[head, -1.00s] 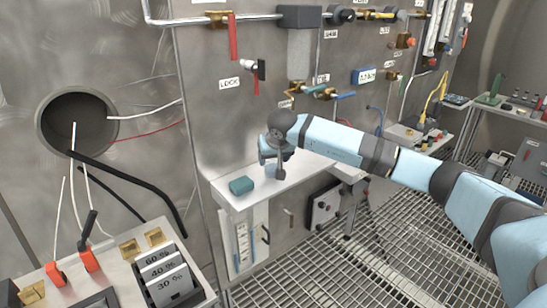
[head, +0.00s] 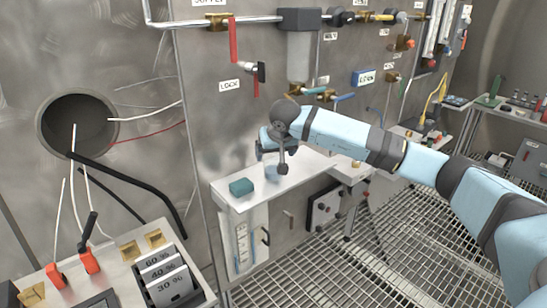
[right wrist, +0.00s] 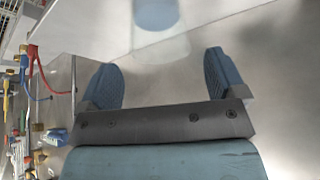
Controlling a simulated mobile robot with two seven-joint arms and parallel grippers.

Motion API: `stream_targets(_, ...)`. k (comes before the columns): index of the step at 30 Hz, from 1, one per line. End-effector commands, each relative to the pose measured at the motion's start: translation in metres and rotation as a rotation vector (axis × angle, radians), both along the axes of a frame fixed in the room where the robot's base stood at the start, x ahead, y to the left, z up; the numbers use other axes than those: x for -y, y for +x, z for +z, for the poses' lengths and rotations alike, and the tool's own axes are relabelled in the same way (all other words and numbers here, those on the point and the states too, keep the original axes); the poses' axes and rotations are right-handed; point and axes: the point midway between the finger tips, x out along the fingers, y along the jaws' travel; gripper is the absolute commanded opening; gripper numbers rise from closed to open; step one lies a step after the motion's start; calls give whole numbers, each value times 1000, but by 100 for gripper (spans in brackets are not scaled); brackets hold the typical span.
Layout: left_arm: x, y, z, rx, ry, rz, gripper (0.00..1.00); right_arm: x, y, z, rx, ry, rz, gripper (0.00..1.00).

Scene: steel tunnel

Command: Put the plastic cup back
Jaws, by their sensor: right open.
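The plastic cup (head: 272,174) is small, clear and bluish, and stands on the white shelf (head: 237,205) against the steel wall. In the right wrist view the cup (right wrist: 157,14) is at the top edge, cut off by the frame, beyond the fingertips. My right gripper (head: 271,158) is just above the cup in the head view and partly covers it. In the right wrist view the right gripper (right wrist: 163,72) has its blue-padded fingers wide apart with nothing between them. My left gripper is not in view.
A teal block (head: 241,187) lies left of the cup on the shelf. A red-handled valve (head: 234,42), a grey filter housing (head: 299,50) and pipes are on the wall above. A control box with levers and tabs (head: 165,276) stands at front left. The grating floor (head: 375,255) is clear.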

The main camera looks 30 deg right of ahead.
Motion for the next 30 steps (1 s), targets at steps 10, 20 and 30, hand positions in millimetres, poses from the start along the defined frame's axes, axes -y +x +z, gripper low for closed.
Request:
stream_targets(10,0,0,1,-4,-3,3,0,-10,-32,60,2,-1,-1,90)
stream_targets(20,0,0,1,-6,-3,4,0,-17,-40,68,-4,15,2,90)
stream_targets(30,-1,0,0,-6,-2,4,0,-212,-102,-42,-305,935,-119,90)
